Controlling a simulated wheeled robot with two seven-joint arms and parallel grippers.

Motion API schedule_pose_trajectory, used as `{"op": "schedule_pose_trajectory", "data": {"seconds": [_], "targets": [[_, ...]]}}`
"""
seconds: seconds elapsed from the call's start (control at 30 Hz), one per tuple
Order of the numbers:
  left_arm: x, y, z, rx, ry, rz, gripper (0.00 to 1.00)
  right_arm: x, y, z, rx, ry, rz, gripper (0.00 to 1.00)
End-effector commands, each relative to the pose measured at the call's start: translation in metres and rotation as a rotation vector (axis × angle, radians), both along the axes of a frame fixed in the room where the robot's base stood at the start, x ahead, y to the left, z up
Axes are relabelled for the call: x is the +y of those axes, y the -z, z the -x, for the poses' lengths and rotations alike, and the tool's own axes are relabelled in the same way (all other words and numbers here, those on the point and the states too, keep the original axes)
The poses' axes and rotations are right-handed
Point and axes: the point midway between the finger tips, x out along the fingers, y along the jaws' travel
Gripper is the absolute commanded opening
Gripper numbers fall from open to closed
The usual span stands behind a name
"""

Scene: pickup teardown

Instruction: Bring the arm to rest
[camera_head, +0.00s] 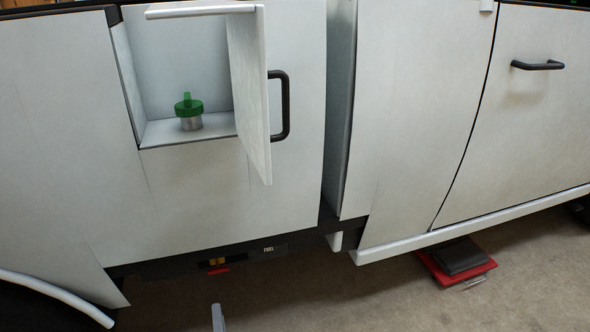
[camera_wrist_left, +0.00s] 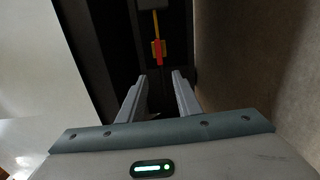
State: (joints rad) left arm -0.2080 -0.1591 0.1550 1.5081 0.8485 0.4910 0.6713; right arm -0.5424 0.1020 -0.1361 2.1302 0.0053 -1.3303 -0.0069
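My left gripper shows in the left wrist view (camera_wrist_left: 159,84) with its two fingers apart and nothing between them. In the head view only a pale finger tip (camera_head: 218,318) of it shows at the bottom edge, over the floor and below the truck's side. My right gripper is in neither view.
The truck's fuel door (camera_head: 250,95) stands open with a black handle (camera_head: 281,105). A green-capped filler (camera_head: 188,112) sits in the recess. A red and yellow part (camera_head: 217,266) hangs under the body near a FUEL label. A red and black object (camera_head: 457,262) lies on the floor at right.

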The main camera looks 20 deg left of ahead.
Motion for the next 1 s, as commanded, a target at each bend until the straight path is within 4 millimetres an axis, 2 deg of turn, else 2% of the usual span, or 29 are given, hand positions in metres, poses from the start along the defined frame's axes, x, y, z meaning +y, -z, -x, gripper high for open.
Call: {"op": "schedule_pose_trajectory", "data": {"seconds": [0.13,0.27,0.37,0.47,0.57,0.6,0.67,0.7,0.8,0.9,1.0], "targets": [[-0.007,0.002,-0.001,0.03,0.03,-0.026,0.31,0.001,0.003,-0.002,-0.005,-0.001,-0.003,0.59],[-0.028,0.012,-0.002,0.122,0.128,-0.114,0.31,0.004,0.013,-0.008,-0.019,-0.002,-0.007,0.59],[-0.056,0.029,0.001,0.245,0.26,-0.235,0.31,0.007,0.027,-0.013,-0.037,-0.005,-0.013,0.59],[-0.092,0.057,0.015,0.404,0.438,-0.4,0.31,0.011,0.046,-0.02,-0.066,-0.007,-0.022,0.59],[-0.126,0.094,0.046,0.583,0.645,-0.599,0.31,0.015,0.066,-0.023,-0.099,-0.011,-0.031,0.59],[-0.138,0.11,0.063,0.654,0.732,-0.681,0.31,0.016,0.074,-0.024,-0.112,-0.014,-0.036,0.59],[-0.15,0.133,0.09,0.754,0.858,-0.804,0.31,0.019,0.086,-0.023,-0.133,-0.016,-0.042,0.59],[-0.156,0.147,0.11,0.816,0.938,-0.879,0.31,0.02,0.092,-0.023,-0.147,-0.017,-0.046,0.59],[-0.162,0.177,0.159,0.949,1.118,-1.055,0.31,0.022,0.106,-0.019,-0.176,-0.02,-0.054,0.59],[-0.16,0.198,0.201,1.046,1.26,-1.19,0.31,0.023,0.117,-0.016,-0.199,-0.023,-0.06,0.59],[-0.155,0.21,0.228,1.108,1.354,-1.28,0.31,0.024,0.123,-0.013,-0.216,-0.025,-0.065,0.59]]}}
